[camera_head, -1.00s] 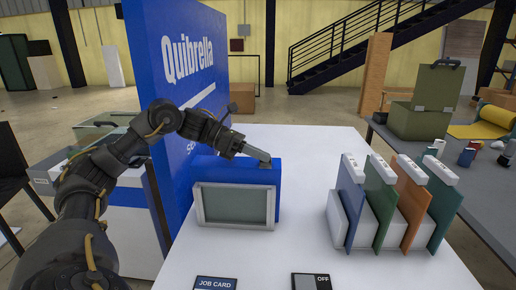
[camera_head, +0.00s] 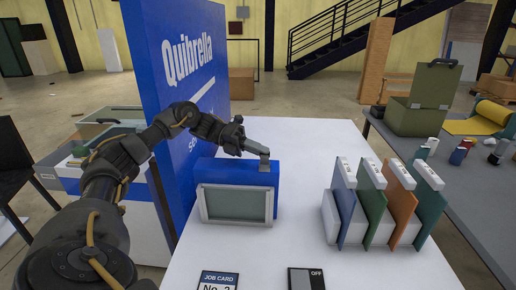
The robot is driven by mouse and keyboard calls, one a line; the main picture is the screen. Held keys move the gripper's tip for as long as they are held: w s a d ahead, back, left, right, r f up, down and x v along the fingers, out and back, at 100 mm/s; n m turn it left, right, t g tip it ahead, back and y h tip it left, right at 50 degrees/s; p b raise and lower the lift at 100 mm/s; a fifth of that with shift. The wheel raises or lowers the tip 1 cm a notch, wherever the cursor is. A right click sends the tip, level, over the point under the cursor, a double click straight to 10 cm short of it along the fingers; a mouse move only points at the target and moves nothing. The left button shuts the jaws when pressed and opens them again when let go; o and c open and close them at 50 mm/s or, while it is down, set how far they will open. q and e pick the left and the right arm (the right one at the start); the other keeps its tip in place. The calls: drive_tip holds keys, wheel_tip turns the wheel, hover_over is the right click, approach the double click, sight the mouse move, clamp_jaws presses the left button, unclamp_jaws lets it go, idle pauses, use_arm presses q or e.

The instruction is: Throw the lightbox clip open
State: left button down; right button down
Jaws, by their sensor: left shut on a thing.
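The lightbox (camera_head: 236,176) is a blue box with a grey-framed, dull green screen (camera_head: 234,204), standing on the white table. A small grey clip (camera_head: 264,163) sits at the top right of the box and stands up from its top edge. My left gripper (camera_head: 262,151) reaches in from the left above the box, with its fingers shut on the clip. The fingers hide part of the clip, so its exact angle is hard to tell. My right gripper is out of view.
A white rack (camera_head: 331,217) holds several coloured panels to the right. A job card (camera_head: 218,281) and a switch plate marked OFF (camera_head: 305,279) lie at the front. A tall blue Quibrella panel (camera_head: 180,90) stands behind left. The table between box and rack is clear.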

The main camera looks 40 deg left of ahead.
use_arm(q)
drive_tip(key=shift+w+a+n+h, duration=0.3)
drive_tip(key=shift+n+h, duration=0.1)
drive_tip(key=shift+n, duration=0.4)
drive_tip(key=c, duration=1.5)
unclamp_jaws()
